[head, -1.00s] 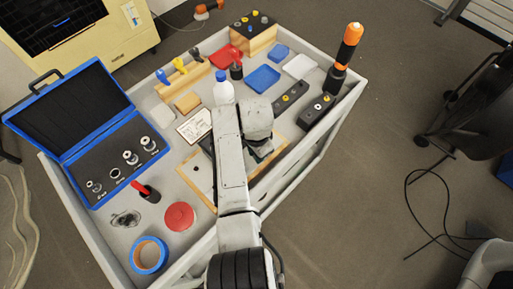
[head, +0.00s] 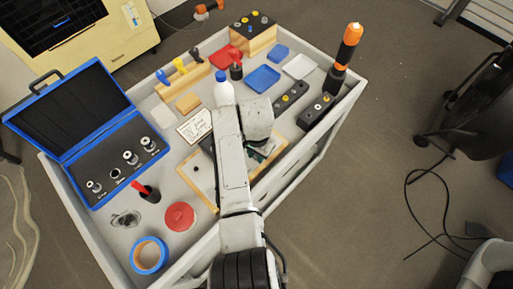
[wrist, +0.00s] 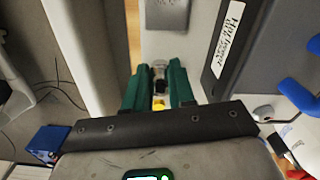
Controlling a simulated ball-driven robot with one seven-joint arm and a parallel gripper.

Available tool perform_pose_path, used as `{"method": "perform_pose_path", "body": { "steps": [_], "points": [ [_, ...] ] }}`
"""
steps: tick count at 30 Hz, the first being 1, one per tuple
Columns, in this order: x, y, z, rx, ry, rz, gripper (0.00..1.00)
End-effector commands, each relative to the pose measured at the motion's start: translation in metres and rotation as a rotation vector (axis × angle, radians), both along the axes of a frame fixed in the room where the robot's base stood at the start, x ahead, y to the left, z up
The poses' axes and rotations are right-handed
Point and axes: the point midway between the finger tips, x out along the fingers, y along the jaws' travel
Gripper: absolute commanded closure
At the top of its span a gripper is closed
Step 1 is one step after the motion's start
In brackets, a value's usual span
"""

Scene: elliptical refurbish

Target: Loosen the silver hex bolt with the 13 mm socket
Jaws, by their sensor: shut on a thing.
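My gripper (wrist: 158,84) has green fingers shut on a small silver and dark piece (wrist: 159,72), which looks like a socket; its size cannot be read. In the head view, my gripper (head: 262,151) is mostly hidden by my arm, over the wooden board (head: 200,186). The blue socket case (head: 70,157) stands open at the left, with silver sockets (head: 131,157) in dark foam and one dark ringed spot (head: 115,174) that looks empty. I cannot make out the silver hex bolt; my arm and fingers cover much of the board.
A white bottle with a blue cap (head: 223,90) stands close behind my arm. Dark blocks (head: 290,97), a blue tray (head: 263,78), a red disc (head: 180,216) and blue tape (head: 149,255) are around. The grey cart wall (head: 322,142) rises on the right.

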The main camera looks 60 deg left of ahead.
Motion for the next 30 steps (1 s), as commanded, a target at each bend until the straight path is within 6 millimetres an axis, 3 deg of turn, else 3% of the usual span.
{"method": "perform_pose_path", "body": {
  "steps": [30],
  "points": [
    [0.000,0.000,0.025,0.000,0.000,-0.007,1.00]
  ]
}}
